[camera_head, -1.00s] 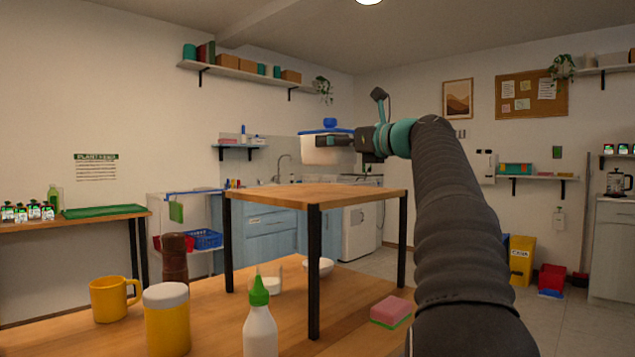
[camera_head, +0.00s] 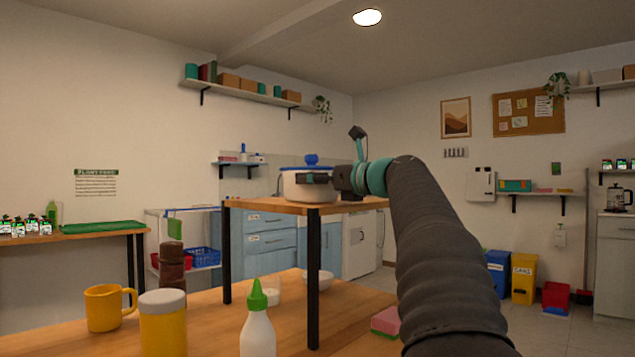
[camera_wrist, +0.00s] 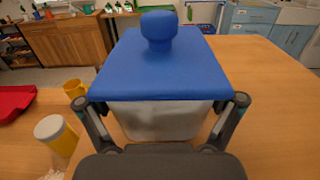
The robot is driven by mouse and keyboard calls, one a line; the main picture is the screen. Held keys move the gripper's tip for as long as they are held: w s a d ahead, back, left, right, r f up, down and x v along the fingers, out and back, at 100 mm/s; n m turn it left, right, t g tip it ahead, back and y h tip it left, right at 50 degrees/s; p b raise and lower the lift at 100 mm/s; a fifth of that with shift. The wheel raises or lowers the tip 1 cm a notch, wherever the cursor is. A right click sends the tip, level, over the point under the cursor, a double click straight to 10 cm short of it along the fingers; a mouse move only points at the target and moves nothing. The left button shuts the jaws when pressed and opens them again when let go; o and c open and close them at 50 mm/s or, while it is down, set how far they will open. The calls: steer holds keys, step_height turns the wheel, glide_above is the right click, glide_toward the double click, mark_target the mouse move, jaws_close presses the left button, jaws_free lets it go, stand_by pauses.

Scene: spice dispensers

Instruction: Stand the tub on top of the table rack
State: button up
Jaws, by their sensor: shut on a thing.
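The tub (camera_head: 305,188) is whitish and translucent, with a blue lid and a blue knob. My gripper (camera_head: 318,180) is shut on the tub from the right. In the wrist view the tub (camera_wrist: 165,120) fills the middle, with the fingers of my gripper (camera_wrist: 163,115) on either side of it.
The rack's right part looks clear.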

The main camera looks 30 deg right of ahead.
steer(key=o, duration=1.2)
steer(key=shift+f, duration=0.1)
steer(key=shift+o, duration=0.2)
steer(key=shift+s+d, duration=0.1)
steer(key=v, duration=1.1)
steer(key=shift+s, duration=0.4)
